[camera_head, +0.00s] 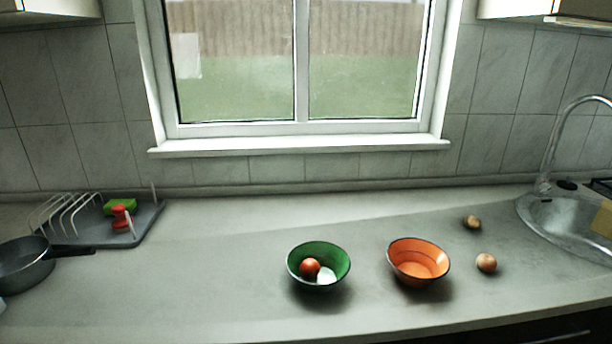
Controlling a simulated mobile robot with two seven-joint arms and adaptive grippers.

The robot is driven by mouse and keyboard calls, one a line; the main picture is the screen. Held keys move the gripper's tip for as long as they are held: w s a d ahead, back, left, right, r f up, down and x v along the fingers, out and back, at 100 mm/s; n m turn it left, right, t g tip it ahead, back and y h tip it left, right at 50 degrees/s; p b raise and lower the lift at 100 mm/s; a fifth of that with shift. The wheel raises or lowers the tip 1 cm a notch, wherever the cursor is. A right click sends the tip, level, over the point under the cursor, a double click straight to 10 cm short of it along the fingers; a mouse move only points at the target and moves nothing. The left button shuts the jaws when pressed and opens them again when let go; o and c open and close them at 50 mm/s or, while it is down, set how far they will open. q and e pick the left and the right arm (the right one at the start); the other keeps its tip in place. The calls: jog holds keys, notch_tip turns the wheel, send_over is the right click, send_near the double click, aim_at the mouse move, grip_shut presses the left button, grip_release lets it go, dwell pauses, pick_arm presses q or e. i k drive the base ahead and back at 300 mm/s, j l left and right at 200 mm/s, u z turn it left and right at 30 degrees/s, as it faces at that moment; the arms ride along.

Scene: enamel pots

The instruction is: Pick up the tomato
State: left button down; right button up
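A small red-orange tomato (309,268) lies inside the green bowl (334,252), left of the bowl's middle. The green bowl stands on the grey counter, near its front edge, and has a dark rim. A whitish patch shows in the bowl beside the tomato; I cannot tell what it is. Neither of my grippers shows in this view.
An orange bowl (405,250) stands right of the green one. Two round onion-like items (486,262) lie farther right, near the sink (568,222). A dish rack (145,232) and a dark pan (22,268) are at left. The counter (200,280) between is clear.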

aim_at(484, 263)
jog(key=z, duration=1.45)
